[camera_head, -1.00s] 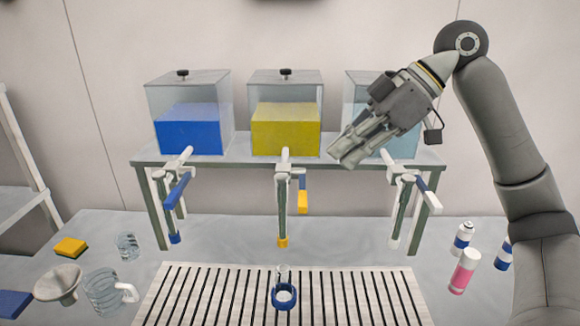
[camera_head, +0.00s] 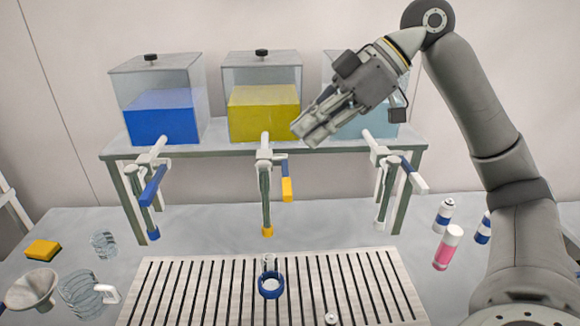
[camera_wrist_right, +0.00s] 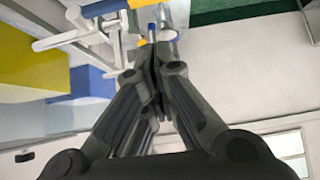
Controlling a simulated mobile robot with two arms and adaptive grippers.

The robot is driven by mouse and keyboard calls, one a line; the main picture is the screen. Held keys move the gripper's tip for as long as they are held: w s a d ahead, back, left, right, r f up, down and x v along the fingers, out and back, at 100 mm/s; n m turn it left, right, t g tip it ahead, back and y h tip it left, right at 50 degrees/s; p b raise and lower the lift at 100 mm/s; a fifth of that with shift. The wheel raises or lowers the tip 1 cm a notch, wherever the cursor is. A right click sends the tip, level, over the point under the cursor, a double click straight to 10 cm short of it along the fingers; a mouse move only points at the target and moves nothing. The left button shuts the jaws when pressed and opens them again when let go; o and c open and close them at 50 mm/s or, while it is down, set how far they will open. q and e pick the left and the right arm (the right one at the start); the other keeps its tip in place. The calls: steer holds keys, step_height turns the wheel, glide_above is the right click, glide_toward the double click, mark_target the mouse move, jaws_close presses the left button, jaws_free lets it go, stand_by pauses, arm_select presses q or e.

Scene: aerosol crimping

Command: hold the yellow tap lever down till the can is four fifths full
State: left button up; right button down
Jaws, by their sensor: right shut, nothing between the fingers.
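The yellow tap lever (camera_head: 287,189) hangs from the middle tap (camera_head: 265,195), in front of the tank of yellow liquid (camera_head: 263,110). A small can (camera_head: 270,283), in or with a blue ring, stands on the slatted grate below that tap's yellow nozzle; its fill level cannot be told. My right gripper (camera_head: 303,134) is shut and empty, up and to the right of the lever in the head view, overlapping the yellow tank's right edge. In the right wrist view its fingers (camera_wrist_right: 152,60) are together, with tap parts beyond them. My left gripper is not in view.
A blue-lever tap (camera_head: 145,190) stands left and a white-lever tap (camera_head: 390,185) right. The slatted grate (camera_head: 215,292) has a small pale disc (camera_head: 331,319) on it. A pink bottle (camera_head: 448,248), sponge (camera_head: 43,250), funnel (camera_head: 33,291) and glass jug (camera_head: 80,290) stand at the sides.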

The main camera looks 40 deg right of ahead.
mark_target(290, 187)
steer(key=x, duration=0.6)
steer(key=shift+s+d+f, duration=0.1)
steer(key=shift+d+f, duration=0.2)
steer(key=shift+f, duration=0.2)
steer(key=shift+s+d+f, duration=0.1)
steer(key=shift+s+f, duration=0.05)
steer(key=shift+f, duration=0.9)
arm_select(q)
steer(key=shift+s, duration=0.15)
arm_select(e)
steer(key=shift+f, duration=0.1)
